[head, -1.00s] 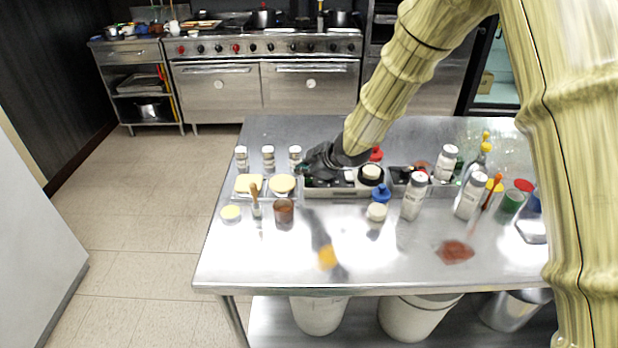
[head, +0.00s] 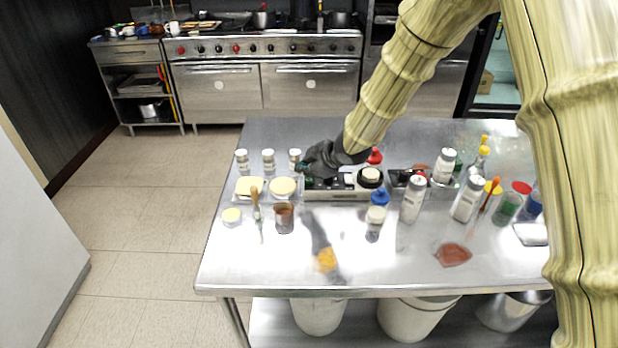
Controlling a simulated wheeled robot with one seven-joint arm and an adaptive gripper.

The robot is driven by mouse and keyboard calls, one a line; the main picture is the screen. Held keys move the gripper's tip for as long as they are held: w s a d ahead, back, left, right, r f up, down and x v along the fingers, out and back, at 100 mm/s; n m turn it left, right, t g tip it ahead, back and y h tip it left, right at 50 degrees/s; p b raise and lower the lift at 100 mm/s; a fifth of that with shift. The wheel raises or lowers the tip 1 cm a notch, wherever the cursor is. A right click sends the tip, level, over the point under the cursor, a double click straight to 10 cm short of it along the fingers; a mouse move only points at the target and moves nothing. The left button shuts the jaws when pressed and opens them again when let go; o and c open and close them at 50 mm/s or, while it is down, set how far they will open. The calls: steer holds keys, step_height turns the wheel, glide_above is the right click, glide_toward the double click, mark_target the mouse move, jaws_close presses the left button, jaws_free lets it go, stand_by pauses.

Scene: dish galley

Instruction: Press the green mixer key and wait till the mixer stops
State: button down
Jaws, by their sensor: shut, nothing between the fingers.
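The mixer (head: 338,194) is a low grey box near the middle of the steel table, with a round dark holder and a pale-topped jar (head: 370,175) at its right end. My gripper (head: 306,180) is shut and empty, its tips at the left end of the mixer's top. A small spot of green (head: 308,182) shows right at the fingertips. My gripper covers most of that end, so I cannot tell whether the tips touch the key or whether the mixer is running.
Left of the mixer are trays with pale round pieces (head: 283,187), several small white-capped jars (head: 268,160) and a brown cup (head: 284,216). The table's front strip (head: 390,275) is mostly clear.

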mark_target(306, 181)
steer(key=shift+r, duration=0.1)
steer(key=shift+r+p, duration=2.15)
steer(key=shift+r, duration=0.25)
